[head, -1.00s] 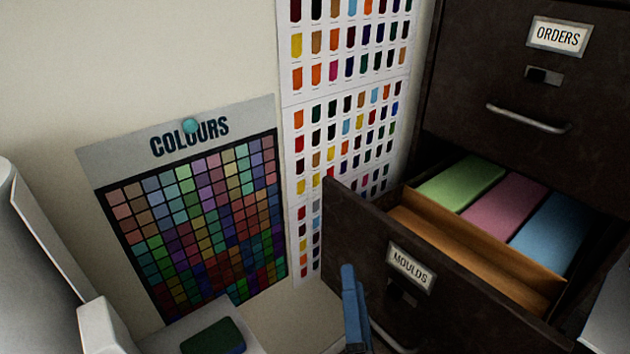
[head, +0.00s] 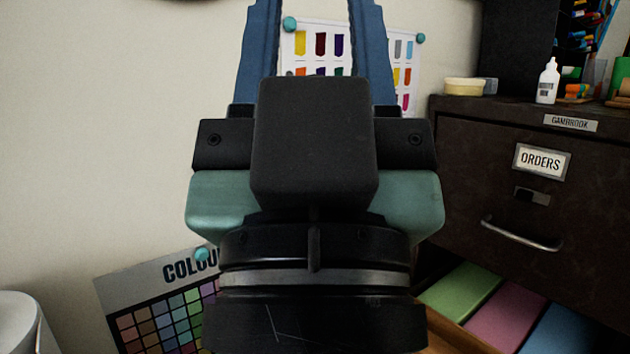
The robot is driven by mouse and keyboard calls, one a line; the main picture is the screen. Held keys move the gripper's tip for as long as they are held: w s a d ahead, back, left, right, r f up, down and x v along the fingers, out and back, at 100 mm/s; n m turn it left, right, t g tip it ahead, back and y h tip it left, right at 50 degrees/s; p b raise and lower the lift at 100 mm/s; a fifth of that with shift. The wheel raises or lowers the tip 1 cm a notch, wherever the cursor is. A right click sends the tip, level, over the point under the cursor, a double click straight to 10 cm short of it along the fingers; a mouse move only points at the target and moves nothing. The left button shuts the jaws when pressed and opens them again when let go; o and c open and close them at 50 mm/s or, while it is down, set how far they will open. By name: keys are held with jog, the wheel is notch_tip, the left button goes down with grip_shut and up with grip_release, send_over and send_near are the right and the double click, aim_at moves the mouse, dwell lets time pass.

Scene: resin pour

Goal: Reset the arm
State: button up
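My gripper (head: 316,15) is large in the middle of the head view and points up. Its two blue fingers stand well apart with only the wall and a swatch chart showing between them, so it is open and appears empty. The fingertips are cut off by the top edge of the picture. The gripper's dark body and teal housing hide much of the wall behind.
A dark cabinet (head: 465,215) stands at the right, with its lower drawer pulled out around green (head: 462,290), pink (head: 507,318) and blue slabs. A colour chart (head: 150,300) hangs at lower left.

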notch_tip(320, 180, up, 17)
jog(key=p, duration=1.5)
jog(key=shift+f, duration=0.15)
